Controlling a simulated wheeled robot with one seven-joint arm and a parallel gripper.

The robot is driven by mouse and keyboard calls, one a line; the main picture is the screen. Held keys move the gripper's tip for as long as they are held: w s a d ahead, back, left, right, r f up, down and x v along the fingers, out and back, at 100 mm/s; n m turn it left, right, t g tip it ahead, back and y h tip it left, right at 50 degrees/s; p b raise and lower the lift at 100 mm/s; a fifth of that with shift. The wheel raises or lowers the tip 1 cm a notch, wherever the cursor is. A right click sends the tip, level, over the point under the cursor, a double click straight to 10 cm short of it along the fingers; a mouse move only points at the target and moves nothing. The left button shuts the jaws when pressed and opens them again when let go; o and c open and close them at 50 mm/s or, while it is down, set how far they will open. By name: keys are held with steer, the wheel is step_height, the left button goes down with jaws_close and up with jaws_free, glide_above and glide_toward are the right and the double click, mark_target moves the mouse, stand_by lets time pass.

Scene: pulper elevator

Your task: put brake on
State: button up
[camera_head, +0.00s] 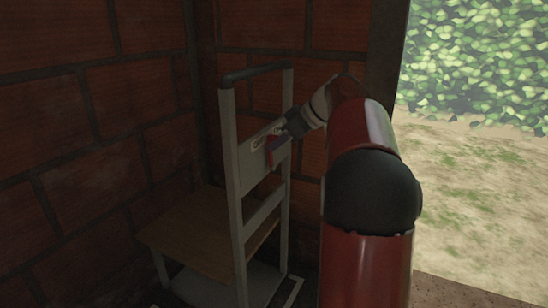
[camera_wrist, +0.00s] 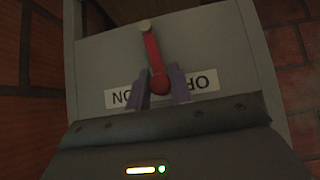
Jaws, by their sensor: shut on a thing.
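The brake is a red lever with a round red knob (camera_wrist: 158,84), on a grey panel (camera_wrist: 205,50) in the wrist view. A pale round cap (camera_wrist: 146,26) sits at the lever's far end. A white label (camera_wrist: 125,97) shows upside-down ON lettering at left and OFF lettering at right; its middle is hidden. The knob lies between the two words. My gripper (camera_wrist: 161,88) is shut on the knob, one finger on each side. In the head view, my gripper (camera_head: 287,136) reaches the red lever (camera_head: 272,152) on the panel of a grey frame (camera_head: 233,180).
The grey frame has a dark top bar (camera_head: 255,72) and a wooden board (camera_head: 195,235) low behind it. Brick walls (camera_head: 90,130) stand close at the left and back. Open ground (camera_head: 480,200) and a hedge (camera_head: 480,60) lie at right.

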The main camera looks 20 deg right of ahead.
steer(key=shift+w+d+r, duration=0.1)
steer(key=shift+w+d, duration=0.3)
steer(key=shift+d, duration=0.15)
steer(key=shift+p, duration=0.35)
steer(key=shift+w+d+f+p, duration=0.25)
steer(key=shift+w+d+p, duration=0.55)
steer(key=shift+d, duration=0.25)
steer(key=shift+w+d, duration=0.1)
steer(key=shift+w+d+f+p, duration=0.4)
steer(key=shift+w+d+f, duration=0.3)
steer(key=shift+d, duration=0.15)
steer(key=o, duration=0.7)
